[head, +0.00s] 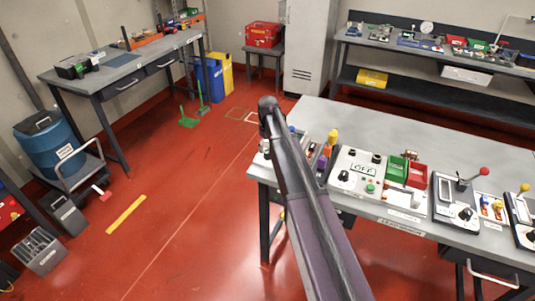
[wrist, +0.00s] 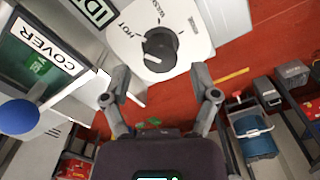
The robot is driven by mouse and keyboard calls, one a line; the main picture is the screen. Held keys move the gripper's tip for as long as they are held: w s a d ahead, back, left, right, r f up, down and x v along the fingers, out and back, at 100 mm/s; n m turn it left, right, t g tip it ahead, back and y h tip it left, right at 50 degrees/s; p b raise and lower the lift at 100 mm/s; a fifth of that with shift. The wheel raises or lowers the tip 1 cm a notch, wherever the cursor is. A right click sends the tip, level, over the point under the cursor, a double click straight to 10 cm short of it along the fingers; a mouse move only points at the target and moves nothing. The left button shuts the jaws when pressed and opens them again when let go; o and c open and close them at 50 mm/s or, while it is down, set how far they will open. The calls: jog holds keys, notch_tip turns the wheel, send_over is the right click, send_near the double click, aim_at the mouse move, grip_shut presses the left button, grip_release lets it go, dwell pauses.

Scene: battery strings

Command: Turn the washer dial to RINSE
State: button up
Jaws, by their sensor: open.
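In the wrist view the dial (wrist: 160,48) is a round black knob with a white mark toward its lower left. It sits on a white plate (wrist: 208,45) with words around it; one reads like HOT and one like WASH, and smaller print at the right is too small to read. My gripper (wrist: 159,73) is open and empty. Its two fingers stand apart, to the lower left and lower right of the knob in the picture, and no contact shows. In the head view my own arm covers the gripper and this dial.
A box marked COVER (wrist: 42,45) and a blue ball (wrist: 18,115) lie at the left of the wrist view. In the head view the grey bench (head: 450,150) holds a white panel (head: 352,172), red bin (head: 417,174) and red-knobbed lever (head: 484,171). The red floor left is mostly clear.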

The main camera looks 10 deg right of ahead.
jog(key=shift+f+b, duration=0.6)
jog(key=shift+f, duration=0.2)
jog(key=c, duration=1)
jog(key=shift+o, duration=0.2)
